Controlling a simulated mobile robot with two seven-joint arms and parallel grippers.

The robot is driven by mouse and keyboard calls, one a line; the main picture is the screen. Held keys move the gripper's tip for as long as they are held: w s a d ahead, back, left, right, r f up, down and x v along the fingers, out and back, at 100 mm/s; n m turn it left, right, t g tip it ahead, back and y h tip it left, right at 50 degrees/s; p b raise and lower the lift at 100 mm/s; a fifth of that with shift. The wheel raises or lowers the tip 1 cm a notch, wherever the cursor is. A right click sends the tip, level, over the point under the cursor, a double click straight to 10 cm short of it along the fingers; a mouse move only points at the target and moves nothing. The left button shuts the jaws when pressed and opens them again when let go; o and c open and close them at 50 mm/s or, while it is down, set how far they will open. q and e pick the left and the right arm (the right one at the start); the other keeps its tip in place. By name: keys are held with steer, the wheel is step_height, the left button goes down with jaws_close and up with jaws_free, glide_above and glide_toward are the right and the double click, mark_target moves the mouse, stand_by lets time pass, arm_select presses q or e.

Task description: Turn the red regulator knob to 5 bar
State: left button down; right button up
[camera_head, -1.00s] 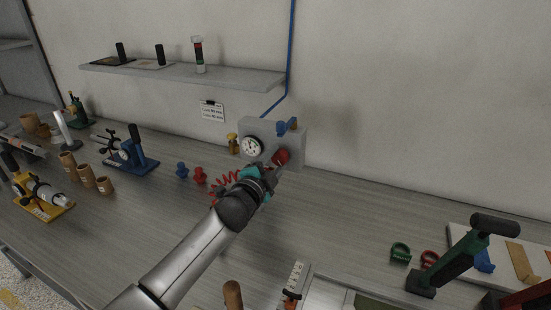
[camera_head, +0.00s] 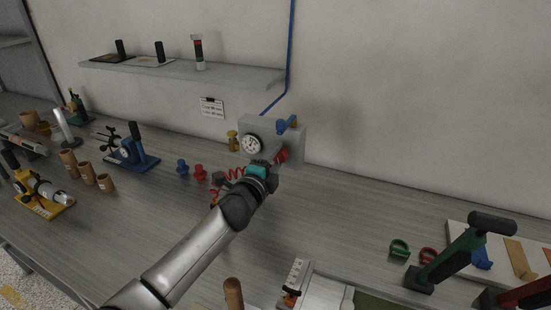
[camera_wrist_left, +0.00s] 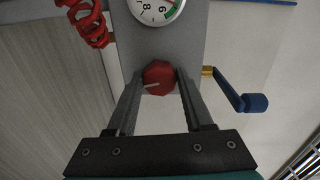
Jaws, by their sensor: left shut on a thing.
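The red regulator knob (camera_head: 282,155) sits on the front of a grey panel (camera_head: 294,134) against the wall. In the left wrist view the knob (camera_wrist_left: 158,78) shows a pale pointer line on its face. My left gripper (camera_wrist_left: 158,84) has one finger on each side of the knob and is shut on it. In the head view my left gripper (camera_head: 272,166) partly covers the knob. The white gauge (camera_head: 252,144) is left of the knob; its lower part shows in the left wrist view (camera_wrist_left: 157,8), with no needle I can read. The right gripper is not in view.
A blue lever valve (camera_head: 286,124) sticks out of the panel, and a red coiled hose (camera_head: 236,173) hangs at its left. Red (camera_head: 200,173) and blue (camera_head: 182,167) pegs stand nearby. A green-handled clamp (camera_head: 462,255) is at the right.

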arm_select(q)
steer(key=shift+c, duration=1.5)
jaws_free()
steer(key=shift+s+a, duration=0.2)
steer(key=shift+s, duration=0.25)
steer(key=p+v, duration=0.1)
steer(key=v, duration=1.3)
steer(key=shift+s, duration=0.15)
steer(key=shift+r, duration=0.1)
